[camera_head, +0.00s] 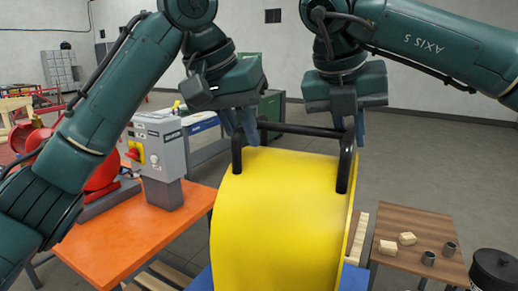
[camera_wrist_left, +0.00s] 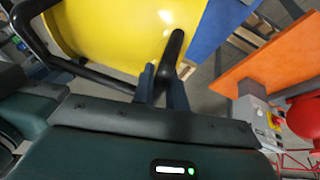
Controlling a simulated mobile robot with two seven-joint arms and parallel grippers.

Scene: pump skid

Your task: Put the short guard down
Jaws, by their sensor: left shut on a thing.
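The short guard is a yellow curved cover (camera_head: 285,215) with a black bar handle (camera_head: 300,129) on top, in the middle foreground. My left gripper (camera_head: 241,124) is shut on the left part of that handle. In the left wrist view, the fingers (camera_wrist_left: 163,88) close on the black bar beside the yellow shell (camera_wrist_left: 120,30). My right gripper (camera_head: 356,128) is at the handle's right end; its fingers are partly hidden, so its grip is unclear. The guard's lower edge is out of view, so I cannot tell whether it touches anything below.
Blue surfaces (camera_head: 355,278) show beside the guard. An orange table (camera_head: 135,235) with a grey control box (camera_head: 160,150) and red machinery stands left. A small wooden table (camera_head: 418,225) with blocks and dark cups is at right, near a black-lidded container (camera_head: 495,268). Grey floor lies behind.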

